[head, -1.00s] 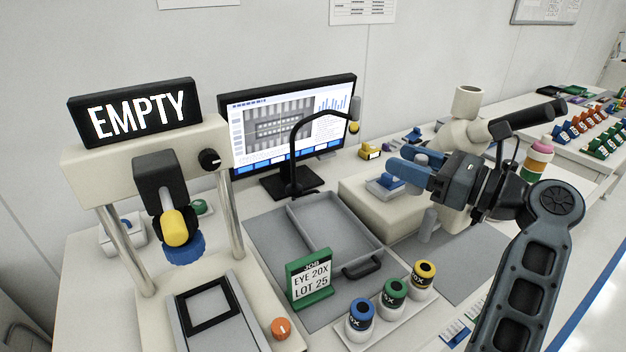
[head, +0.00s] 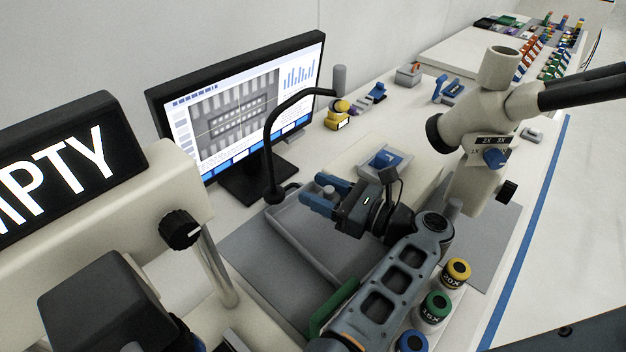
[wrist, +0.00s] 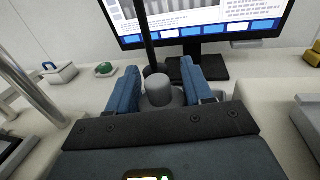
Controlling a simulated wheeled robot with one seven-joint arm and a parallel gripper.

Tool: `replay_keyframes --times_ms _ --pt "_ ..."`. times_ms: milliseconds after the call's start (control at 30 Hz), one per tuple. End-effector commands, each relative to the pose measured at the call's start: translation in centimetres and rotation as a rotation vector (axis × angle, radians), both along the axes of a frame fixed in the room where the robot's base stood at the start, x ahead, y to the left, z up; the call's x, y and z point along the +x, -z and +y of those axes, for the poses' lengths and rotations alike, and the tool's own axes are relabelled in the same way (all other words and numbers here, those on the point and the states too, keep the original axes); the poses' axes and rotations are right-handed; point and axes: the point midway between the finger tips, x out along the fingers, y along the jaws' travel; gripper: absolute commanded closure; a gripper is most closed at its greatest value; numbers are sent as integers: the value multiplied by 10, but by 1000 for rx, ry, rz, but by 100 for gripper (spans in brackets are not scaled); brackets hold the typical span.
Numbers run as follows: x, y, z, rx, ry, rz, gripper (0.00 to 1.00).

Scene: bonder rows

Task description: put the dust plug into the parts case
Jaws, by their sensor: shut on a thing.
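My gripper (head: 327,196) is shut on a small grey cylinder, which I take as the dust plug (head: 329,190).
The microscope (head: 475,120) stands to the right. Objective jars (head: 436,305) are at the front right. A blue part in a grey dish (head: 383,160) lies behind.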

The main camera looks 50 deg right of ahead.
Motion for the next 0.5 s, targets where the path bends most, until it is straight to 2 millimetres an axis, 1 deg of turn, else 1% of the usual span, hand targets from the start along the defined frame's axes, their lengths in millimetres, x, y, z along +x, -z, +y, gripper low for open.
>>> replay_keyframes --times_ms 200,467,500 --pt "0 13 0 1 1 0 78" --pt "0 16 -1 0 2 0 78" --pt "0 16 -1 0 2 0 48"
